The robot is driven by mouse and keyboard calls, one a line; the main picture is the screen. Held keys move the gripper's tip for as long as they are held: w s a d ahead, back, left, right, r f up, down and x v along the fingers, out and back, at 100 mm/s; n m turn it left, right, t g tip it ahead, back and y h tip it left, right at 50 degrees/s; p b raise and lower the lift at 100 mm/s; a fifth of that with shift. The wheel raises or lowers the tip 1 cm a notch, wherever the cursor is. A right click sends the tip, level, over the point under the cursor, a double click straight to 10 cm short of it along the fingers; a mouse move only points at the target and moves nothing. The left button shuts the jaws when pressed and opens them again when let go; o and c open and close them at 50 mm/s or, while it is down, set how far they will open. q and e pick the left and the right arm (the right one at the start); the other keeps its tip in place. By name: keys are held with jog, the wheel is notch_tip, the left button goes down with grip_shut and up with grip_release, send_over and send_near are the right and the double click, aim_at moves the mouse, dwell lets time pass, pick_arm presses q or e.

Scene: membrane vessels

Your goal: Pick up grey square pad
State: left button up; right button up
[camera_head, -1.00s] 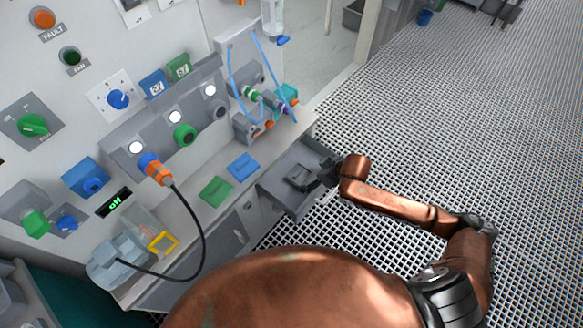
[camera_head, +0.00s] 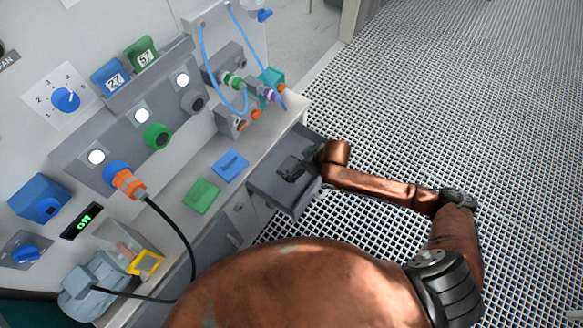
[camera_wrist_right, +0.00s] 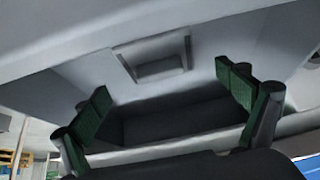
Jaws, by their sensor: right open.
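The grey square pad (camera_wrist_right: 155,57) lies in an open grey drawer (camera_head: 268,184), with a raised square rim and a smaller block in its middle in the right wrist view. My right gripper (camera_head: 293,167) is over the drawer and covers most or all of the pad in the head view. In the right wrist view the two green-padded fingers of my right gripper (camera_wrist_right: 166,95) are spread wide with nothing between them. The pad shows beyond the fingertips, apart from them. My left gripper is not in view.
A green pad (camera_head: 201,196) and a blue pad (camera_head: 230,166) lie on the counter (camera_head: 183,222) left of the drawer. The panel with knobs and plugs (camera_head: 128,184) rises behind. A black cable (camera_head: 185,240) loops over the counter. Grating floor (camera_head: 420,130) is open at right.

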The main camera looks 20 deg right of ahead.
aim_at(293, 165)
jog(key=b+x, duration=0.1)
jog(key=x, duration=0.3)
jog(key=shift+a+r, duration=0.1)
jog(key=shift+r, duration=0.05)
jog(key=shift+c, duration=0.5)
jog(key=c, duration=1.2)
jog(key=shift+o, duration=0.2)
